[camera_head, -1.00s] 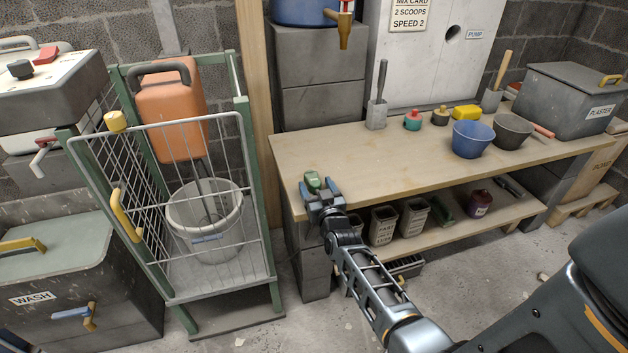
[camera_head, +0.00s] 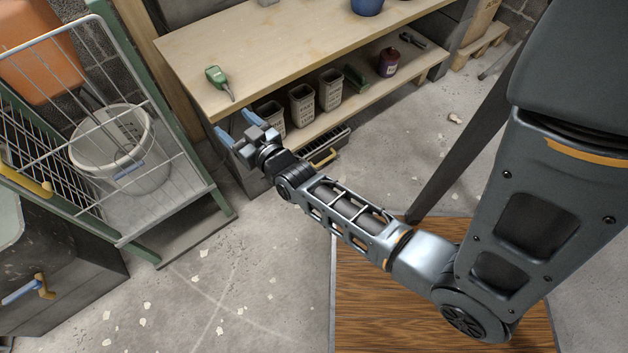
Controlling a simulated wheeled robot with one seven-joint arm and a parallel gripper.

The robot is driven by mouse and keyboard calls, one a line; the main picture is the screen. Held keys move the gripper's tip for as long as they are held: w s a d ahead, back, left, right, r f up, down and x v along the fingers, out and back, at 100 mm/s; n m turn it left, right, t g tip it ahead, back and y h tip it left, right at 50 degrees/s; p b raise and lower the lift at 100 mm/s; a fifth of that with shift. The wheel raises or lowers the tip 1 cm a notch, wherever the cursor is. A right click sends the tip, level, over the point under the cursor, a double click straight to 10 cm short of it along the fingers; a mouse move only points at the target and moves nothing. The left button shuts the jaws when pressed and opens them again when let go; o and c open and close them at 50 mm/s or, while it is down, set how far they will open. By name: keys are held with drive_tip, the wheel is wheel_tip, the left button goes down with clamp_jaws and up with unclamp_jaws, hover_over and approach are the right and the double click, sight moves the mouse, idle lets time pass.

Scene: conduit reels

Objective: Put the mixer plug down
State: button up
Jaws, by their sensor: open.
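The mixer plug (camera_head: 217,80) is a green plug with a short dark cord or stem. It lies on the wooden bench top (camera_head: 290,40) near its front left corner. My gripper (camera_head: 236,127) is open and empty, with its blue fingertips apart. It is in front of the bench's left front edge, below and to the right of the plug in the picture, and is not touching it.
Several labelled tins (camera_head: 302,104), a green block (camera_head: 355,77) and a dark red jar (camera_head: 388,62) stand on the lower shelf. A wire cage (camera_head: 150,160) with a white bucket (camera_head: 112,140) is at left. The floor in front is mostly clear.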

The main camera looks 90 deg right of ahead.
drive_tip(key=s+a+r+n+t+y, duration=0.1)
drive_tip(key=s+a+r+n+y, duration=0.2)
drive_tip(key=a, duration=0.4)
drive_tip(key=s+a+r+n+t+y, duration=0.1)
drive_tip(key=s+a+r+y, duration=0.15)
drive_tip(key=s+a, duration=0.45)
drive_tip(key=s+a+r+n+y, duration=0.2)
drive_tip(key=s+a+r+y, duration=0.1)
drive_tip(key=a, duration=0.5)
drive_tip(key=s+a+r+n+y, duration=0.2)
drive_tip(key=s+r, duration=0.4)
drive_tip(key=r, duration=0.3)
drive_tip(key=shift+s+a+r+n+y, duration=0.4)
drive_tip(key=shift+a+y, duration=0.35)
drive_tip(key=shift+a, duration=0.4)
drive_tip(key=shift+r, duration=0.1)
wheel_tip(320, 180, up, 8)
drive_tip(key=p, duration=0.8)
drive_tip(key=shift+r+p, duration=0.2)
drive_tip(key=shift+p, duration=0.2)
